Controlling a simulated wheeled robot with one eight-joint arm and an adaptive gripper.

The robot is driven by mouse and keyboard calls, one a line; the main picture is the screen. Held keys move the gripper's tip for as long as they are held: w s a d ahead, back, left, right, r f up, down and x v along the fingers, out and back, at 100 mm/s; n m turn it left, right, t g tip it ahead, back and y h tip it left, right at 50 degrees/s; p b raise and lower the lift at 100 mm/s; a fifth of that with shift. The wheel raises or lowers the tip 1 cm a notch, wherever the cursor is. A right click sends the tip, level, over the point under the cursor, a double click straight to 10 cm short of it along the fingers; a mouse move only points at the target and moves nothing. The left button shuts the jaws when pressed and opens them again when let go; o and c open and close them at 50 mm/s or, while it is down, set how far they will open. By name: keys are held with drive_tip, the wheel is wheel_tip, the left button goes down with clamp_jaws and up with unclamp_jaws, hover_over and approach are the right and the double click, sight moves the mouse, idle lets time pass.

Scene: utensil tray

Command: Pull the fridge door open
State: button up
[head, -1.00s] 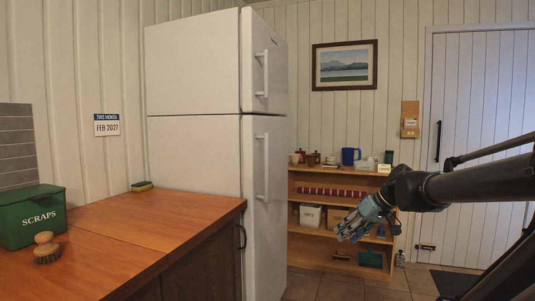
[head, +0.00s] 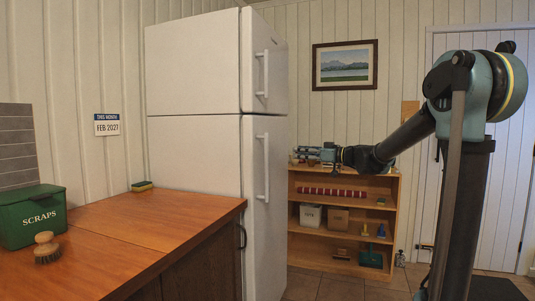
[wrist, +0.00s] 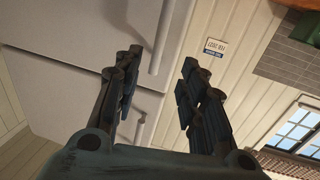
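The white fridge has a large lower door (head: 262,215) and a smaller upper door (head: 264,65), both shut. The lower door carries a long vertical handle (head: 263,168), and the upper door a shorter handle (head: 262,75). My gripper (head: 300,154) is to the right of the lower handle, level with its upper part, fingers pointing left. In the wrist view, which is turned upside down, my gripper (wrist: 160,70) is open with nothing between its fingers. The long handle (wrist: 160,40) shows beyond the fingers, apart from them.
A wooden shelf (head: 341,230) with boxes and small items stands right of the fridge, below my arm. A wooden counter (head: 120,225) with a green scraps bin (head: 32,218) and a brush (head: 46,248) is at the left. Tiled floor is clear before the shelf.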

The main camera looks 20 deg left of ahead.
drive_tip(key=x, duration=1.7)
drive_tip(key=shift+a, duration=0.25)
clamp_jaws()
